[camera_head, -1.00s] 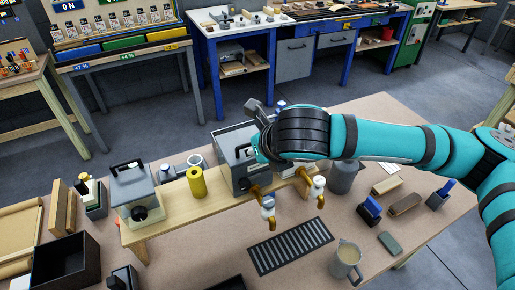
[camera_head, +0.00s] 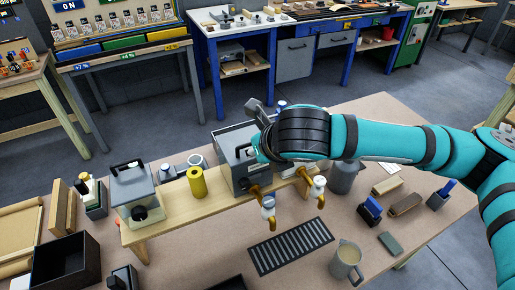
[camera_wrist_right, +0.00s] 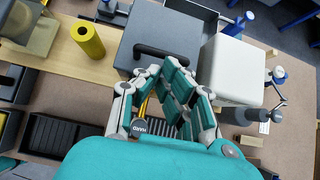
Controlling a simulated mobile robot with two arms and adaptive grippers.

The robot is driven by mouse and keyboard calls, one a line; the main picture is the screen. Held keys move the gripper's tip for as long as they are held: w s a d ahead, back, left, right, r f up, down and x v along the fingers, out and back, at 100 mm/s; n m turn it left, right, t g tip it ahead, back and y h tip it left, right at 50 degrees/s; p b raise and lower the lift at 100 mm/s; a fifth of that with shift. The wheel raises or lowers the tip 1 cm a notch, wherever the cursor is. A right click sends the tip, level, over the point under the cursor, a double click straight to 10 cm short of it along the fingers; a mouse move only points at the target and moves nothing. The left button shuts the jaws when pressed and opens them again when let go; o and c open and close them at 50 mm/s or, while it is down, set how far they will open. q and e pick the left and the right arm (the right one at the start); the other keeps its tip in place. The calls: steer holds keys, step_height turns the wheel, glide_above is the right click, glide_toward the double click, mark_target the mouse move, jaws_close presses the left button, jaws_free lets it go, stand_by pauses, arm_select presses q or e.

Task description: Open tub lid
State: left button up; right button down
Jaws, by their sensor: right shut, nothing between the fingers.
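A grey tub (camera_head: 228,172) stands on the raised wooden shelf in the head view, partly hidden by my right arm. Its dark grey lid (camera_wrist_right: 190,32) lies flat in the wrist view, with a black bar handle (camera_wrist_right: 158,52) near its front edge. My right gripper (camera_wrist_right: 165,72) is shut and empty, its fingertips right by the handle in the picture; I cannot tell whether they touch it. In the head view the gripper is mostly hidden behind my wrist. My left gripper is not in view.
A white box (camera_wrist_right: 232,72) stands right of the lid in the wrist view. A yellow cylinder (camera_head: 197,182) and another lidded container (camera_head: 133,190) stand left on the shelf. Taps (camera_head: 268,205) project in front.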

steer(key=v, duration=1.2)
